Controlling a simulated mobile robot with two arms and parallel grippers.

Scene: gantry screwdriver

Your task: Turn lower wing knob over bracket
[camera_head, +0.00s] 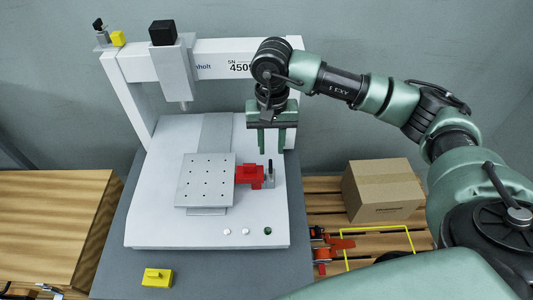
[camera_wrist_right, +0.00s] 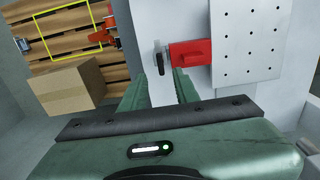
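My right gripper (camera_head: 272,149) points down, open and empty, behind the bracket. In the wrist view its two fingers (camera_wrist_right: 158,80) stand apart, with the black pin ahead of their gap. My left gripper is out of view.
The perforated plate (camera_head: 205,180) lies on the white gantry base (camera_head: 160,225). A yellow wing piece (camera_head: 157,277) lies in front; another yellow piece (camera_head: 118,38) is atop the gantry. The spindle (camera_head: 177,70) hangs left of my arm. A cardboard box (camera_head: 382,190) stands on a pallet.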

